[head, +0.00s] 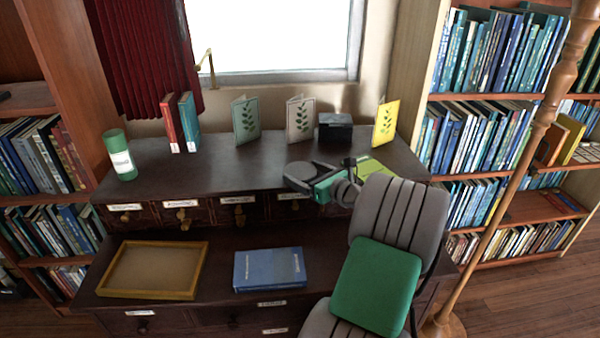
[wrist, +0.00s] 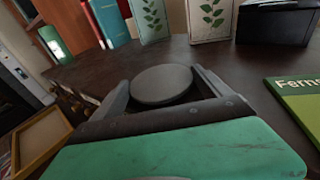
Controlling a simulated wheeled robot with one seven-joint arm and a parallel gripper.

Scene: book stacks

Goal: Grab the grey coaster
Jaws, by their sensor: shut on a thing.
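The grey coaster (wrist: 160,84) is a round flat disc between the two fingers of my gripper (wrist: 165,90) in the wrist view. The fingers are shut on its sides. In the head view the coaster (head: 309,170) shows as a dark disc at the upper shelf of the desk, left of my gripper's green body. I cannot tell whether it still touches the desk top. Part of its near edge is hidden by the gripper.
Standing cards (head: 246,119), a black box (head: 335,128), two upright books (head: 179,122) and a green cylinder (head: 119,155) stand on the upper desk. A green book (wrist: 296,98) lies right of my gripper.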

